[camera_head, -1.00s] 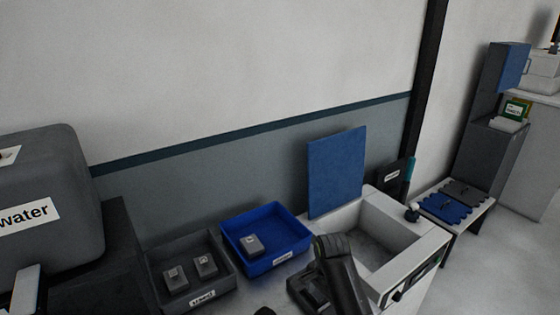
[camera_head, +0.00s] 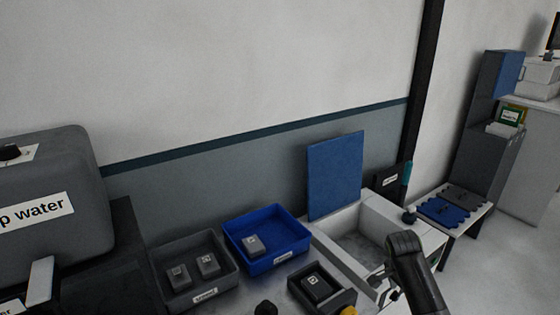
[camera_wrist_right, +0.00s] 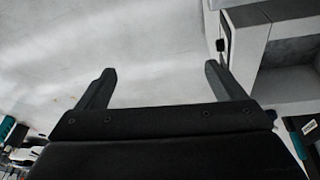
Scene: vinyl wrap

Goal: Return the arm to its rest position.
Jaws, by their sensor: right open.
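My right arm (camera_head: 412,268) comes up from the bottom edge in the head view, in front of the white basin at the right. My right gripper (camera_wrist_right: 160,72) shows in the right wrist view with its two dark fingers spread wide and nothing between them. In the head view its fingers are small and partly hidden by the arm. My left gripper is not in view.
A blue bin (camera_head: 268,265), a grey bin (camera_head: 205,296) and a small dark tray (camera_head: 330,304) stand left of the white basin (camera_head: 437,234). A blue panel (camera_head: 335,175) stands behind. A large grey water tank (camera_head: 80,215) is at far left.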

